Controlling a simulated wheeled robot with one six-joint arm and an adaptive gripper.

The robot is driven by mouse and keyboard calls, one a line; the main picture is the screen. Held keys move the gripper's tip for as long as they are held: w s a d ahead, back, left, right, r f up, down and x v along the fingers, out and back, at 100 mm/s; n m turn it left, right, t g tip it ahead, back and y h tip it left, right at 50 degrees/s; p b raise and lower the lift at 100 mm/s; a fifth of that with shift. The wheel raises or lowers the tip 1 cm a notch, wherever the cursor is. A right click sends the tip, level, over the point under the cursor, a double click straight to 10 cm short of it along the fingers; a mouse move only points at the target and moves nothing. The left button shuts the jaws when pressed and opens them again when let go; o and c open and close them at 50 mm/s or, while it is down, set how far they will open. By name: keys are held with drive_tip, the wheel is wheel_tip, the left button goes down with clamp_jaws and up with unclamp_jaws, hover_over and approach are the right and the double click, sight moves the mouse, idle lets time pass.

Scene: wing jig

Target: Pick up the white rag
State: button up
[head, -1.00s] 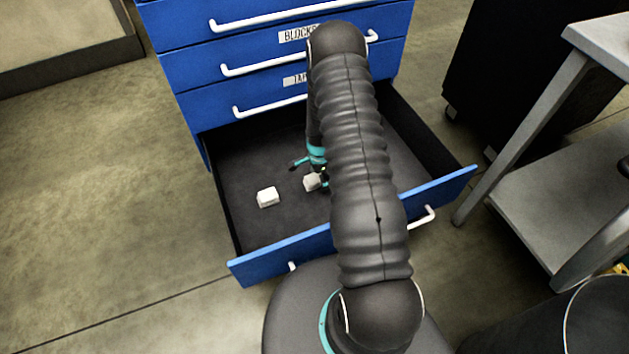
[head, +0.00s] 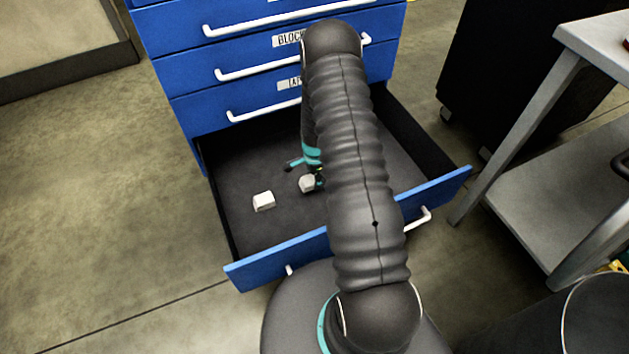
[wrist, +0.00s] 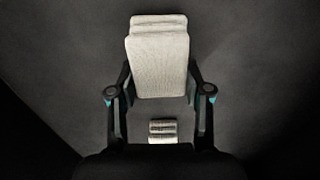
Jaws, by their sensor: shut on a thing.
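A white folded rag (wrist: 158,65) sits between the two fingers of my gripper (wrist: 159,80) in the wrist view, with a finger against each side. My gripper is shut on it. In the head view my gripper (head: 312,174) is inside the open drawer, mostly hidden by my arm, with the white rag (head: 307,184) at its fingers. I cannot tell whether the rag touches the drawer floor. A second white piece (head: 264,201) lies apart on the drawer floor, to the left. A small pale banded piece (wrist: 162,131) shows between the finger bases in the wrist view.
The open drawer (head: 240,160) has dark walls and a blue front (head: 275,262). Closed blue drawers (head: 190,65) rise behind it. A grey metal table (head: 560,200) stands at the right, and open floor (head: 110,200) is at the left.

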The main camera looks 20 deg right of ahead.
wheel_tip(320, 180, up, 3)
drive_tip(key=s+d+r, duration=0.5)
drive_tip(key=s+r, duration=0.1)
drive_tip(key=s, duration=0.4)
drive_tip(key=shift+s+d+r, duration=0.2)
drive_tip(key=shift+r, duration=0.15)
